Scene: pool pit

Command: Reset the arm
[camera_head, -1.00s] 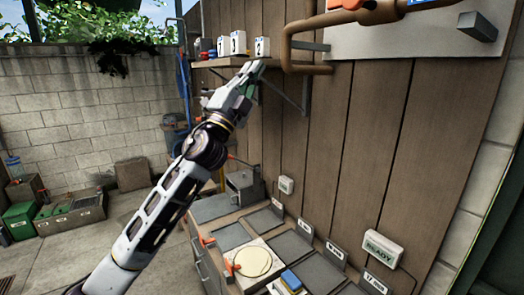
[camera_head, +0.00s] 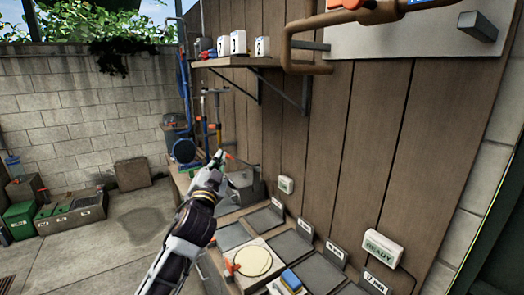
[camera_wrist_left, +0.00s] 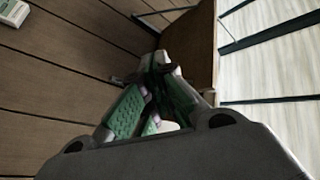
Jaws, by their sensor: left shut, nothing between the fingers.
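My left arm comes in from the bottom left in the head view. My left gripper (camera_head: 219,157) is low, in front of the bench's far end and well below the wall shelf (camera_head: 235,62). In the left wrist view the fingers of my left gripper (camera_wrist_left: 155,75) are shut with nothing between them. Green pads show on the fingers. The wooden wall (camera_wrist_left: 60,60) shows on the left of that view. My right gripper is out of view.
White boxes (camera_head: 238,42) stand on the shelf. Green and grey bins (camera_head: 72,212) stand on the open floor at left.

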